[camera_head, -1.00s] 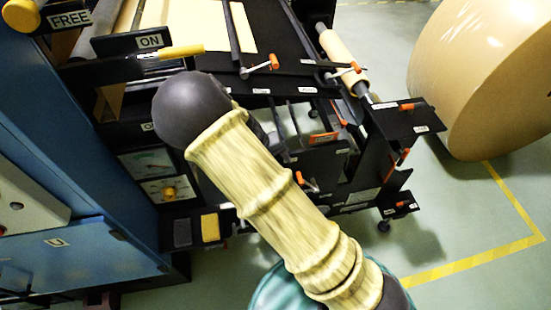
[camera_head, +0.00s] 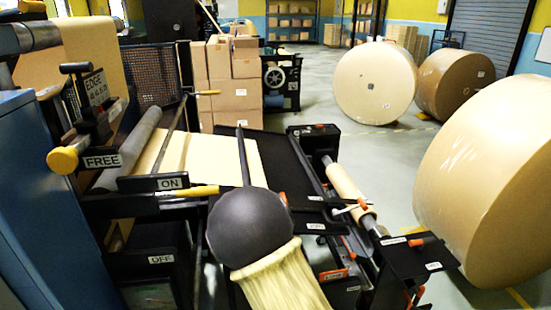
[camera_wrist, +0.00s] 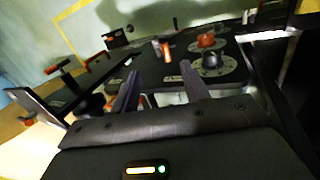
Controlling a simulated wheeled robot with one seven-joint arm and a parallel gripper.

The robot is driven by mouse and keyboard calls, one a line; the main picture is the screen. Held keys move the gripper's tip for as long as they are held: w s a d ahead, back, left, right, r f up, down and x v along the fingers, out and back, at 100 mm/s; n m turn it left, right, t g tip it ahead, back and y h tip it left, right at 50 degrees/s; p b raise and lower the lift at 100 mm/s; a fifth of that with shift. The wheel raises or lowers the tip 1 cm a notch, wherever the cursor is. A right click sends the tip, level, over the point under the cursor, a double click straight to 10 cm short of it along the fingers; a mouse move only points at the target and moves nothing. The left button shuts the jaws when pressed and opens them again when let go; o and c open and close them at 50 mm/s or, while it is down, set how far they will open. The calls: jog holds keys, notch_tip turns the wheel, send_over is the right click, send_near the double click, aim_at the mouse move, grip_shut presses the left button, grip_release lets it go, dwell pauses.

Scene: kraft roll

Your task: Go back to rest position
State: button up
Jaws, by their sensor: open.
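My gripper (camera_wrist: 160,88) shows in the wrist view with its two dark fingers apart and nothing between them. Beyond the fingertips is a black panel with a dial and a dark knob (camera_wrist: 213,62), an orange knob (camera_wrist: 207,40) and small orange-tipped levers. In the head view my arm, in a tan ribbed sleeve with a dark round joint, rises from the bottom in front of the machine; the gripper itself is hidden there. The machine has a yellow-handled lever (camera_head: 192,191) beside the ON label, and a yellow knob (camera_head: 62,160) by the FREE label.
A large kraft roll (camera_head: 490,190) stands close on the right. Two more rolls (camera_head: 375,83) stand farther back. Stacked cardboard boxes (camera_head: 230,75) are behind the machine. A small tan roll (camera_head: 345,188) sits on the machine's shaft. Open floor (camera_head: 395,165) lies between machine and rolls.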

jog(key=s+d+r+y+p, duration=0.1)
jog(key=s+d+r+p, duration=0.1)
jog(key=r, duration=0.4)
jog(key=s+d+r+m+t+y+p, duration=0.1)
jog(key=s+d+r+p, duration=0.1)
jog(key=s+d+r, duration=0.2)
jog(key=s+d+r+t+y+p, duration=0.1)
jog(key=s+d+r, duration=0.3)
jog(key=r, duration=0.4)
jog(key=shift+s+y+p, duration=0.5)
jog(key=shift+s+p, duration=0.1)
jog(key=shift+s, duration=0.3)
jog(key=shift+r, duration=0.1)
